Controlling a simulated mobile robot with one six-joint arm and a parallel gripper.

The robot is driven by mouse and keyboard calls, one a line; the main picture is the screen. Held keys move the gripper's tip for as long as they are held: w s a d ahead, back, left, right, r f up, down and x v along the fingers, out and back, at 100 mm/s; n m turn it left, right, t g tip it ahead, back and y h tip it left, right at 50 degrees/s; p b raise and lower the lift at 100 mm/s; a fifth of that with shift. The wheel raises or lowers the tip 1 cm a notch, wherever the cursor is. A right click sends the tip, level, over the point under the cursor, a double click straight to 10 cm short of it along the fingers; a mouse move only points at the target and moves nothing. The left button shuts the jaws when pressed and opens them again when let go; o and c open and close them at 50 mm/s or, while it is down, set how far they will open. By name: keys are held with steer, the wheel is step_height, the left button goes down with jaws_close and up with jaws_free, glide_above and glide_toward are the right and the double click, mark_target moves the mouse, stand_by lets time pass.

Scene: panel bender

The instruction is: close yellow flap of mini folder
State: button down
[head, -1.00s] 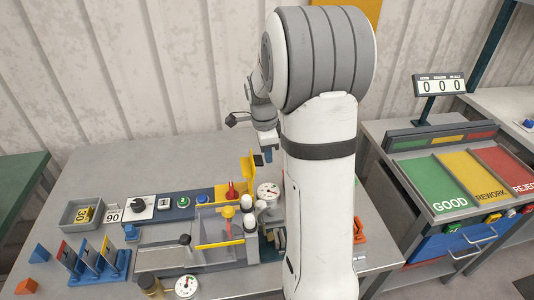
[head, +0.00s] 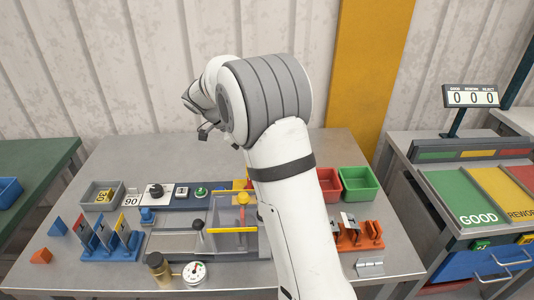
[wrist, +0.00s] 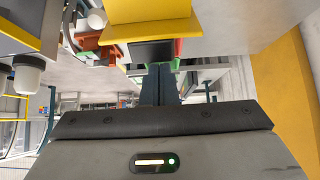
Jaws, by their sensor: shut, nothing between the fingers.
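A yellow flap-like plate (wrist: 148,24) with a bent lower lip fills the top middle of the wrist view. My gripper (wrist: 160,72) is just below it in that view, its dark fingers together and empty. Whether the fingertips touch the plate cannot be told. In the head view my arm covers the place where the yellow upright piece stood, and the gripper itself is hidden. The bending station (head: 180,242) with its yellow-edged clear guard (head: 232,230) shows left of my arm.
Left of the station stand a blue rack (head: 108,242) and a grey bin (head: 98,193). A pressure gauge (head: 194,272) lies at the front. Red and green bins (head: 360,183) and an orange fixture (head: 360,237) are right of my arm. The back left of the table is clear.

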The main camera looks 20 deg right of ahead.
steer(key=w+a+f+b, duration=0.1)
steer(key=a+f+b, duration=0.1)
steer(key=a+b, duration=0.1)
steer(key=a+f+b, duration=0.3)
steer(key=w+a+f+b, duration=0.1)
steer(key=a+f+b, duration=0.2)
steer(key=shift+w, duration=0.3)
steer(key=shift+s+a+f+b, duration=0.1)
steer(key=shift+a+f+b, duration=0.15)
steer(key=shift+f, duration=0.3)
steer(key=shift+s+a+f+b, duration=0.1)
steer(key=shift+a+f+b, duration=0.05)
steer(key=shift+f+b, duration=0.3)
steer(key=shift+f, duration=0.1)
step_height(320, 180, up, 6)
steer(key=p, duration=0.4)
steer(key=w+a+f, duration=0.1)
steer(key=a, duration=0.2)
steer(key=w+a+f, duration=0.1)
steer(key=a, duration=0.2)
steer(key=w+a+f, duration=0.1)
steer(key=a, duration=0.2)
steer(key=shift+w+f+b, duration=0.1)
steer(key=shift+f+b, duration=0.05)
steer(key=shift+b, duration=0.2)
